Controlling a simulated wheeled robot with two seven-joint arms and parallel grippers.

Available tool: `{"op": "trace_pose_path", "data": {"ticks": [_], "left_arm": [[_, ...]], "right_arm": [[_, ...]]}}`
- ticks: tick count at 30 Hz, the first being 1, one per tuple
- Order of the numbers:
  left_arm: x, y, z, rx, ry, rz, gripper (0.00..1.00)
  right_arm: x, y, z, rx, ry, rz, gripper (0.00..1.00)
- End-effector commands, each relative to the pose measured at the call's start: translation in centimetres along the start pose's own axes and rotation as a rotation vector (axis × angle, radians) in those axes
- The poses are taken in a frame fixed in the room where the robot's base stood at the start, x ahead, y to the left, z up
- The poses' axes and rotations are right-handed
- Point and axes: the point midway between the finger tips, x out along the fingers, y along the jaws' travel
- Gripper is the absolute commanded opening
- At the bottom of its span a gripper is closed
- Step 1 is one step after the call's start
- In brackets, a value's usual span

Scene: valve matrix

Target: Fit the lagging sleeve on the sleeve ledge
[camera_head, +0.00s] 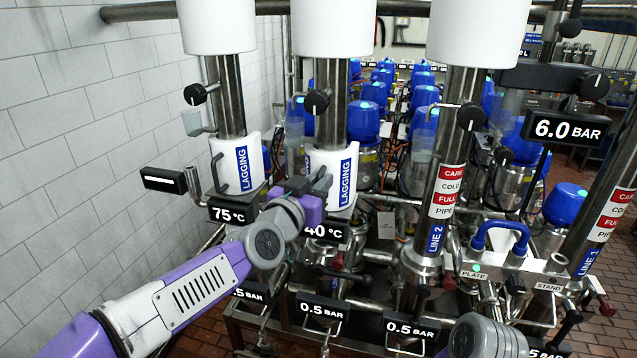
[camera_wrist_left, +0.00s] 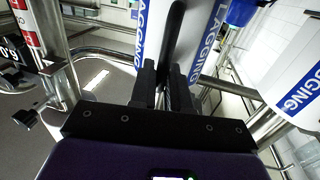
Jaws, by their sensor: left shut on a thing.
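A white lagging sleeve (camera_head: 319,162) with a blue LAGGING label is around the middle of the three near pipes. My left gripper (camera_head: 318,184) is at its left front, by its dark handle. In the left wrist view my left gripper (camera_wrist_left: 166,80) is shut on the black handle (camera_wrist_left: 175,38) of this white sleeve (camera_wrist_left: 189,25). A second lagging sleeve (camera_head: 228,150), also with a dark handle, is around the left pipe above the 75 °C sign. It seems to show at the right of the left wrist view (camera_wrist_left: 295,60). I cannot tell which part is the sleeve ledge. My right gripper is not in view.
Signs for 75 °C (camera_head: 230,213) and 40 °C (camera_head: 325,232) sit below the sleeves. Black knobs (camera_head: 318,102) stick out from the pipes above. A blue-handled plate (camera_head: 490,262) stands at the right. A tiled wall (camera_head: 75,150) bounds the left, with open room before it.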

Motion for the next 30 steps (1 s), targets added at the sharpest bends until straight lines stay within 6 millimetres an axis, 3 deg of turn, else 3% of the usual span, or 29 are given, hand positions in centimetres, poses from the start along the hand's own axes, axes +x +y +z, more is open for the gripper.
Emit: {"op": "trace_pose_path", "data": {"ticks": [7, 8, 13, 23, 30], "left_arm": [[0.0, 0.0, 0.0, 0.001, 0.001, 0.000, 0.00], [0.0, 0.0, 0.0, 0.001, 0.001, 0.000, 0.19], [0.0, 0.0, 0.0, 0.001, 0.000, 0.000, 0.46], [-0.2, 0.0, 0.1, 0.001, -0.001, 0.001, 0.46], [-3.1, 0.0, 0.2, 0.002, 0.002, -0.001, 0.46]], "right_arm": [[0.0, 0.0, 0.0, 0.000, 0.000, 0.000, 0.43], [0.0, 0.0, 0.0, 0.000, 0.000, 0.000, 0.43], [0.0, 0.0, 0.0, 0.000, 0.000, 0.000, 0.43], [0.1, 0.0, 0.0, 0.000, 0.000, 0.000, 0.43], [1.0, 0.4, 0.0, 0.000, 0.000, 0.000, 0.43]]}}
